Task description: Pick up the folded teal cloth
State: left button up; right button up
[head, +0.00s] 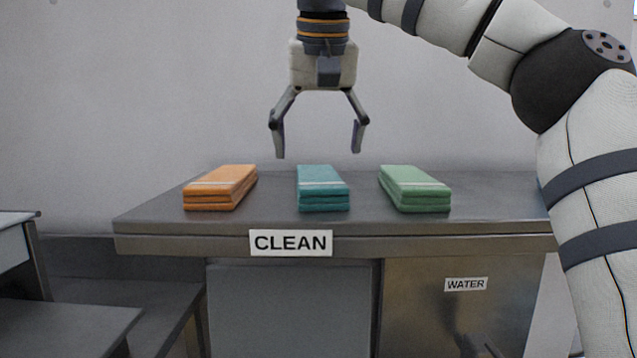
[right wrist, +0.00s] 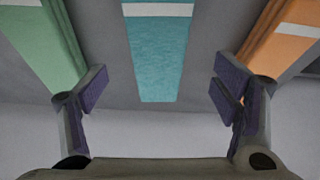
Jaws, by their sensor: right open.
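The folded teal cloth (head: 322,188) lies in the middle of a metal table, between two other folded cloths. It has a pale stripe across its top. My right gripper (head: 319,152) is open and empty, pointing down above the teal cloth, with a gap between its fingertips and the cloth. In the right wrist view the teal cloth (right wrist: 158,58) shows between the two open fingers (right wrist: 168,88), apart from both. My left gripper is not in view.
An orange folded cloth (head: 221,188) lies to the left and a green one (head: 414,188) to the right. The metal table (head: 150,215) bears a CLEAN label (head: 290,243) on its front edge. A WATER label (head: 466,284) is below. Bare tabletop separates the cloths.

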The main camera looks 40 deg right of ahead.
aim_at(318, 174)
jog(key=x, duration=0.6)
jog(key=shift+w+d+r, duration=0.1)
jog(key=shift+w+d, duration=0.3)
jog(key=c, duration=1.4)
jog(key=shift+r, duration=0.15)
